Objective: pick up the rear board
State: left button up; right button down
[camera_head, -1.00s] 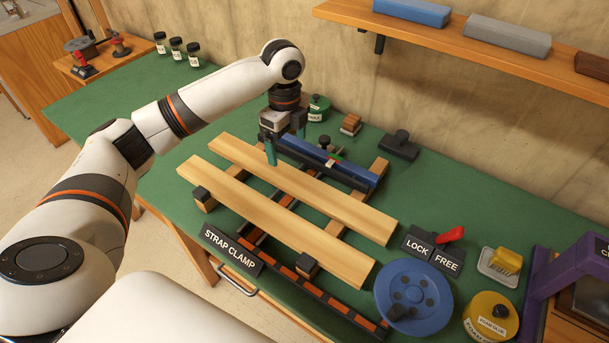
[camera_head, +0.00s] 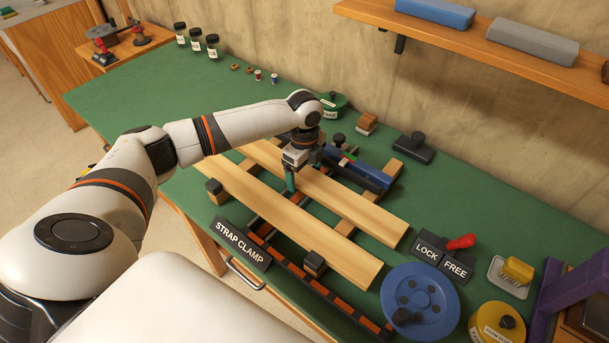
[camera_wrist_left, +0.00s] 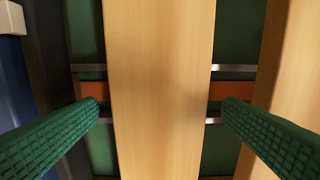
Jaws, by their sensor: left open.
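The rear board (camera_head: 345,208) is a long pale wooden plank lying across dark clamp rails on the green bench. The front board (camera_head: 290,222) lies beside it, nearer me, with a gap between them. My left gripper (camera_head: 293,180) is over the rear board, left of its middle, pointing down. In the left wrist view the rear board (camera_wrist_left: 160,60) runs between the two spread green fingers (camera_wrist_left: 166,108), with space on both sides. The front board (camera_wrist_left: 296,100) shows at the right edge there. Whether the fingertips reach down beside the board I cannot tell.
A blue bar (camera_head: 358,172) lies close behind the rear board. The strap clamp sign (camera_head: 243,243), lock/free lever (camera_head: 459,242) and blue disc (camera_head: 420,300) surround the boards. A dark-handled block (camera_head: 413,148) stands behind.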

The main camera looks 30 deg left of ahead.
pick_arm(q)
jog(key=shift+f, duration=0.35)
jog(key=c, duration=1.3)
jog(key=shift+c, duration=0.2)
jog(key=shift+w+r, duration=0.1)
jog(key=shift+r, duration=0.05)
